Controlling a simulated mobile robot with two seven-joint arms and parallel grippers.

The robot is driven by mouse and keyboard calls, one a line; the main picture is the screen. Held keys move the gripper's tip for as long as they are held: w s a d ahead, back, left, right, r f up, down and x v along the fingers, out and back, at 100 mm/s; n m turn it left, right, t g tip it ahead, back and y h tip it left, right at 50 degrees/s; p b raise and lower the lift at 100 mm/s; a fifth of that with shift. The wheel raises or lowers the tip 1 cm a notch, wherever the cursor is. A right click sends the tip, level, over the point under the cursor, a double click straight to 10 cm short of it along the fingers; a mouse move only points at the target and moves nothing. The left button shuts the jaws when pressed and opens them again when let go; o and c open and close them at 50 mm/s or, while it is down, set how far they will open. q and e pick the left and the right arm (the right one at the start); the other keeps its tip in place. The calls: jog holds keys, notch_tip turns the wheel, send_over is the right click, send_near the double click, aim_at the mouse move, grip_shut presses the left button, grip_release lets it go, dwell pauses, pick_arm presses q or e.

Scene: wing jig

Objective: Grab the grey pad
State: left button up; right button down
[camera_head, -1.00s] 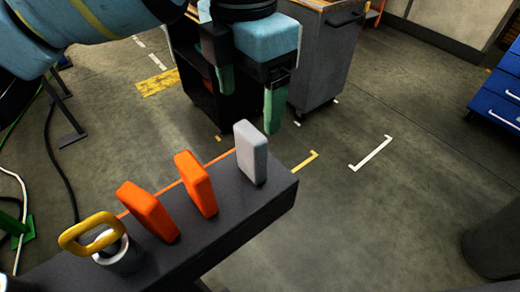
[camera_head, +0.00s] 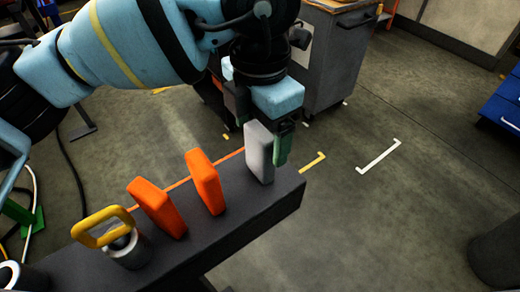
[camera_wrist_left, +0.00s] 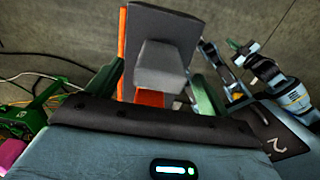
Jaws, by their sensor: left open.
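The grey pad (camera_head: 259,152) stands upright at the right end of a dark beam (camera_head: 225,215). My left gripper (camera_head: 262,138) is open at the pad, with a green finger showing just right of it; the other finger is mostly hidden in the head view. Gaps show on both sides. An arm at the right of the wrist view seems to be my right one; its small gripper (camera_wrist_left: 241,50) is unclear.
Two orange pads (camera_head: 204,182) (camera_head: 157,208) stand on the beam left of the grey one. A yellow loop handle (camera_head: 102,227) is at the near left. A grey cabinet (camera_head: 340,60) stands behind. Open floor is to the right.

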pick_arm(q)
jog(key=shift+f, duration=0.35)
jog(key=c, duration=1.1)
jog(key=shift+r, duration=0.1)
jog(key=shift+r, duration=0.75)
notch_tip(320, 180, up, 2)
jog(key=shift+r, duration=0.1)
jog(key=s+a+r+b, duration=0.1)
jog(key=s, duration=1.5)
